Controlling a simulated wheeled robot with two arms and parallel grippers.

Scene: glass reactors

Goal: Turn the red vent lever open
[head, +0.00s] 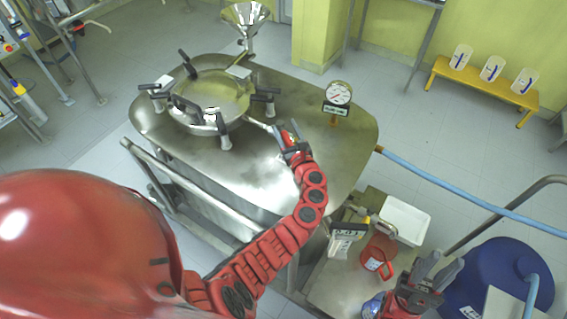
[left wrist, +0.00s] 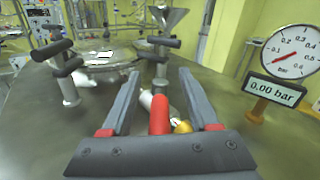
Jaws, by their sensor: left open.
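The red vent lever (left wrist: 159,115) shows in the left wrist view as a red grip between my open left fingers, towards their base. Metal and a brass-coloured part are partly visible behind it. My left gripper (left wrist: 157,88) is open around the lever, with no clear contact on either side. My right gripper (head: 442,266) looks open and empty at the lower right.
A pressure gauge (head: 339,93) stands right of my left gripper; its display reads 0.00 bar (left wrist: 273,88). Black-handled clamps ring the hatch. A steel funnel (head: 246,18) stands behind. A red jug (head: 378,255) and white tray (head: 405,220) sit on a cart near my right gripper.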

